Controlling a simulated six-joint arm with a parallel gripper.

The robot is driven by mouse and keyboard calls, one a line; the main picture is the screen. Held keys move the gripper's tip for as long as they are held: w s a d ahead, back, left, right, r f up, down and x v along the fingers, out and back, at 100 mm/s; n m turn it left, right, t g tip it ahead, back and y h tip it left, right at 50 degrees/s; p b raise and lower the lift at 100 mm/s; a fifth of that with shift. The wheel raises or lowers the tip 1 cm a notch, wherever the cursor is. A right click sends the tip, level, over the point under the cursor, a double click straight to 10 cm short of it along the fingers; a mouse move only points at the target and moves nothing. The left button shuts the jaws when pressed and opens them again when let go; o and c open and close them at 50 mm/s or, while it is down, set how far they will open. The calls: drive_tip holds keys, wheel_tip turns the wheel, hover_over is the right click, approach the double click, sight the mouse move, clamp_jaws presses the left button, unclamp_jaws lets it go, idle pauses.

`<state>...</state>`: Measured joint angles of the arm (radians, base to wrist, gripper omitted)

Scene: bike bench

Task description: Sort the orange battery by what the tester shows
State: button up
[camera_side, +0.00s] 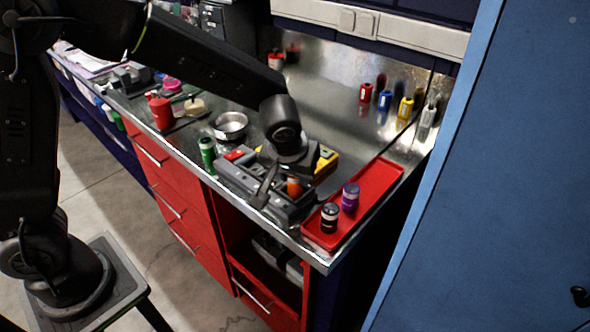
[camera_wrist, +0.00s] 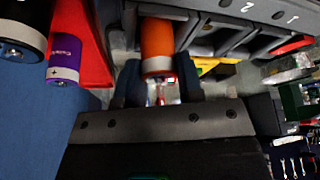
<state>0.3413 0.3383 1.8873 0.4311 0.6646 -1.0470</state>
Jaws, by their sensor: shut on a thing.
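The orange battery (camera_side: 294,187) is between the fingers of my gripper (camera_side: 280,189), low over the front part of a grey slotted unit (camera_side: 236,178). In the wrist view the orange battery (camera_wrist: 157,42) points away from my gripper (camera_wrist: 159,84), which is shut on it. The slotted unit (camera_wrist: 247,35) shows the numbers 1 and 2 there. I cannot tell if the battery touches the unit. A yellow and black device (camera_side: 327,160), possibly the tester, stands just behind, partly hidden by my wrist. No reading is legible.
A red tray (camera_side: 378,180) at the right holds a black battery (camera_side: 329,217) and a purple battery (camera_side: 350,197). A green battery (camera_side: 207,152) and a metal bowl (camera_side: 229,126) are left of the slotted unit. Several coloured bottles (camera_side: 385,100) stand at the back.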

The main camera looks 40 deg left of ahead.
drive_tip(key=shift+f, duration=0.35)
drive_tip(key=o, duration=0.8)
drive_tip(key=shift+v, duration=5.5)
drive_tip(key=shift+s, duration=0.1)
drive_tip(key=s+a+r+m, duration=0.1)
drive_tip(key=s+a, duration=0.2)
drive_tip(key=s, duration=0.2)
drive_tip(key=s+a+r+m+t+h, duration=0.1)
drive_tip(key=s+a+m, duration=0.1)
drive_tip(key=s+a, duration=0.2)
drive_tip(key=s+a+r+m, duration=0.1)
drive_tip(key=s+a, duration=0.3)
drive_tip(key=s, duration=0.4)
drive_tip(key=shift+s+a+r+m+t+h, duration=0.1)
drive_tip(key=shift+s+a+m+t+h, duration=0.05)
drive_tip(key=shift+a+m+t+h, duration=0.2)
